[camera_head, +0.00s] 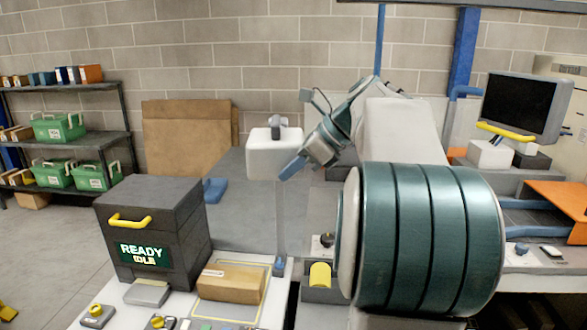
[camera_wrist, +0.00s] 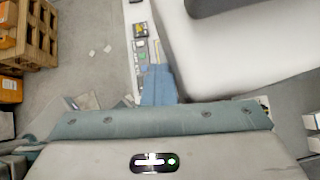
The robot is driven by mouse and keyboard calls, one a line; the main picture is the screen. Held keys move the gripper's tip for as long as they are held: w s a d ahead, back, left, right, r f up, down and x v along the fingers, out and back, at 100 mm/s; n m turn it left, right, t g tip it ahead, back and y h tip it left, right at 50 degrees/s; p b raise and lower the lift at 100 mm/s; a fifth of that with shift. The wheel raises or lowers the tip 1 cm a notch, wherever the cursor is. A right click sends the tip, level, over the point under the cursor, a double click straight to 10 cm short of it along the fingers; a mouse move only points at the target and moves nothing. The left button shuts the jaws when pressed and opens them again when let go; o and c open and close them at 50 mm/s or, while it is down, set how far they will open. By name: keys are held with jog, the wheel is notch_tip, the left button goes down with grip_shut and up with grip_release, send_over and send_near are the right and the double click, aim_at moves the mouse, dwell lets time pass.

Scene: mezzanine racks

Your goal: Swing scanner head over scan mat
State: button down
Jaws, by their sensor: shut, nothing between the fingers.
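The scanner head, a white box (camera_head: 268,158) with a grey part on top, stands high on a slim pale post at the back of the bench. The scan mat (camera_head: 229,309), edged in yellow, lies on the bench in front and to the left of the post, with a brown parcel (camera_head: 232,282) on it. My gripper (camera_head: 291,169) is shut and empty, tilted down-left at the right side of the scanner head. In the wrist view, its blue fingers (camera_wrist: 157,84) lie beside a large white surface, likely the scanner head (camera_wrist: 225,50). Whether they touch is unclear.
A dark box machine (camera_head: 150,225) with a yellow handle and a "READY IDLE" display stands left of the mat. Knobs (camera_head: 97,314) line the bench front. A monitor (camera_head: 520,105) and an orange tray (camera_head: 562,195) are at right. Racks with green bins (camera_head: 58,127) stand far left.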

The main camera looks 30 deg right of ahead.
jog(key=shift+w+d+r, duration=0.15)
jog(key=shift+w+r, duration=0.05)
jog(key=shift+r, duration=0.05)
dwell(0.4)
